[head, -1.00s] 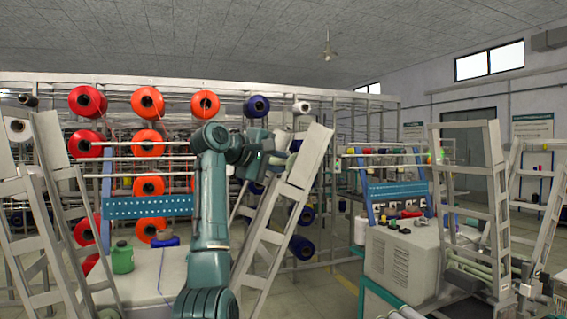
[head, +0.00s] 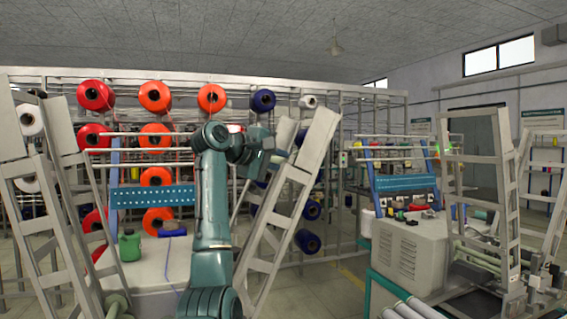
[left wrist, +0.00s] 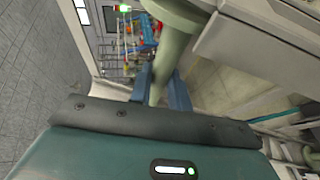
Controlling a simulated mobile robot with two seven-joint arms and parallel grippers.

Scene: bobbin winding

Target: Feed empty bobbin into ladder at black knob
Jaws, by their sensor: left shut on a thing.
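My left gripper (head: 282,155) is beside the upper part of a pale A-shaped ladder frame (head: 290,203) in the head view. In the left wrist view, its blue fingers (left wrist: 163,90) are shut on an empty bobbin (left wrist: 162,72), a pale grey-green tube with a wider end at the top of the picture. That wide end is close to a pale beam (left wrist: 260,40). In the head view I cannot make out the held bobbin. I cannot clearly identify the black knob. My right gripper is not in view.
More pale ladder frames stand at the left (head: 40,215) and right (head: 480,150). Red, orange and blue spools (head: 157,136) hang on the rack behind. A grey machine cabinet (head: 408,255) stands right of centre, with pale rollers (head: 412,308) before it. Floor shows between ladder and cabinet.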

